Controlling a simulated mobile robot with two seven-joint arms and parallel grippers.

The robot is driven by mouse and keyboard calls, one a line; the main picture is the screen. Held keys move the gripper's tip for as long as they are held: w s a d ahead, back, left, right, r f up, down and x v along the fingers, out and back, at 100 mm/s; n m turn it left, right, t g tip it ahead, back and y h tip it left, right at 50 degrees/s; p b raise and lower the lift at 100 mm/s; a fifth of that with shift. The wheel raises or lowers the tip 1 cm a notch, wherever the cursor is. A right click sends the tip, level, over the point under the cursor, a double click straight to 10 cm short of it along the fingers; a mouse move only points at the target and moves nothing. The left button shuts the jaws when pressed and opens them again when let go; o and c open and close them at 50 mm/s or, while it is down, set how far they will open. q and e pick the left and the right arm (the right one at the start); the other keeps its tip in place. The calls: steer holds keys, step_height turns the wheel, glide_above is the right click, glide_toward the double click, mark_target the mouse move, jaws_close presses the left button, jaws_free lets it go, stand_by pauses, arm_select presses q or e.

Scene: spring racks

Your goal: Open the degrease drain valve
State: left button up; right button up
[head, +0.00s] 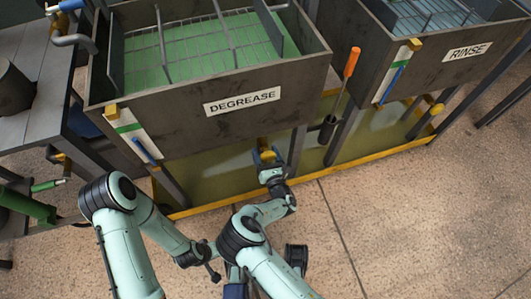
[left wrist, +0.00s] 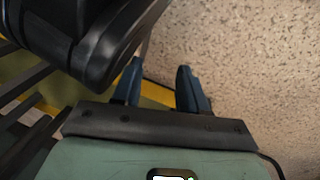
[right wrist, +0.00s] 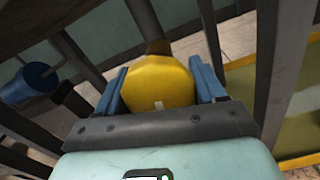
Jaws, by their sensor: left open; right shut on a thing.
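The degrease tank (head: 180,125) stands at the top of the head view, with its label on the front wall. Its yellow drain valve handle (head: 267,156) is below the tank front. My right gripper (head: 269,162) is at this handle. In the right wrist view the yellow handle (right wrist: 158,82) sits between the two blue fingers of my right gripper (right wrist: 163,88), which are shut on it. My left gripper (left wrist: 157,88) is open and empty in the left wrist view, with floor and a yellow edge beyond it. In the head view the left gripper's fingers are hard to make out.
The rinse tank (head: 450,70) stands at the right, with another yellow handle (head: 437,109) below it. A yellow-edged tray (head: 390,146) lies under the tanks. Open floor is in front.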

mark_target(268, 161)
steer(key=o, duration=0.9)
steer(key=shift+o, duration=0.2)
steer(key=p+v, duration=0.2)
steer(key=v, duration=0.6)
steer(key=shift+s+d+r+p, duration=0.1)
steer(key=shift+s+r+p, duration=0.05)
steer(key=shift+s+p, duration=0.2)
arm_select(q)
step_height(268, 161, up, 5)
steer(key=w+d+t, duration=0.1)
steer(key=w, duration=0.1)
steer(key=shift+w+d+r+p, duration=0.2)
steer(key=shift+w+d+p, duration=0.1)
steer(key=shift+w+p, duration=0.1)
arm_select(e)
steer(key=v, duration=0.4)
steer(key=shift+s+d, duration=0.15)
steer(key=shift+s, duration=0.25)
